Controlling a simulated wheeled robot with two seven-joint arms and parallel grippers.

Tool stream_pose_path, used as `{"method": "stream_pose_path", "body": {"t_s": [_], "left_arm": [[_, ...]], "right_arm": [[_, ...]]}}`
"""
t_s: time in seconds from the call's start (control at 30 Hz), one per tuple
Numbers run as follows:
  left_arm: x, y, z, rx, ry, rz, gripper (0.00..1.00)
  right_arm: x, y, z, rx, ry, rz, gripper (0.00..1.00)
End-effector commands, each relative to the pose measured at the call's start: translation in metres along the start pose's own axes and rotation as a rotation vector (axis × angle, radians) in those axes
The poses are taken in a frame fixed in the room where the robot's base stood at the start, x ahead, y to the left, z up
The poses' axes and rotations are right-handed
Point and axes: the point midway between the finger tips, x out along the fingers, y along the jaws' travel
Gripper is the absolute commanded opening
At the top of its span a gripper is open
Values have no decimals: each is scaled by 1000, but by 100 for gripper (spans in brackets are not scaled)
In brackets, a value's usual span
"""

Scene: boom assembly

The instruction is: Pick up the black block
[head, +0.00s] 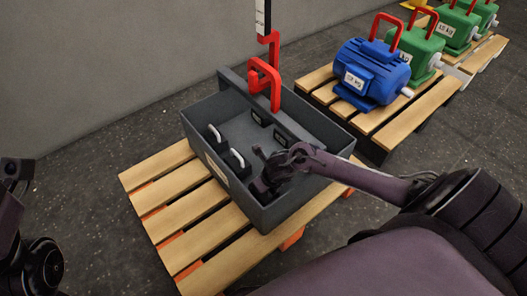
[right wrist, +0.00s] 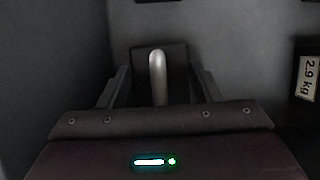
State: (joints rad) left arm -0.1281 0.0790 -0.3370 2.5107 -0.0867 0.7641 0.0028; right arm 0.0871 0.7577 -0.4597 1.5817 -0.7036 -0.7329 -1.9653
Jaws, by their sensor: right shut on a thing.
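My right gripper (head: 264,186) reaches down inside the grey bin (head: 305,213), near its front corner. In the right wrist view, its fingers (right wrist: 159,88) are shut on the silver handle of a black block (right wrist: 143,60). That block stands close to the bin wall and is mostly hidden by the gripper in the head view. Two other black blocks with silver handles, a nearer one (head: 234,166) and a farther one (head: 213,144), stand along the bin's left side. Of my left arm, only dark parts show at the left edge; its gripper is not visible.
The bin stands on a wooden pallet (head: 160,196). A red hook (head: 264,86) hangs over the bin's handle bar. A blue motor (head: 371,76) and green motors (head: 424,45) stand on pallets behind.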

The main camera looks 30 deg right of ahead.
Motion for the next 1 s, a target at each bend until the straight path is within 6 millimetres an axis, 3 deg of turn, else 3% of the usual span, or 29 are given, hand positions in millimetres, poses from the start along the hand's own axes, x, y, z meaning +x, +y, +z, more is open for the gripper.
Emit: {"method": "stream_pose_path", "body": {"t_s": [0.3,0.37,0.9,1.0], "left_arm": [[6,-2,0,-2,-5,-6,0],[0,-3,3,-2,-37,-15,0],[30,-9,4,-17,-114,-55,0],[28,-9,18,-22,-199,-65,0]], "right_arm": [[-21,0,15,2,-16,1,0],[-30,-1,19,2,-18,0,0],[-148,-2,68,2,-18,-1,0],[-169,-2,77,3,-19,-2,0]]}}
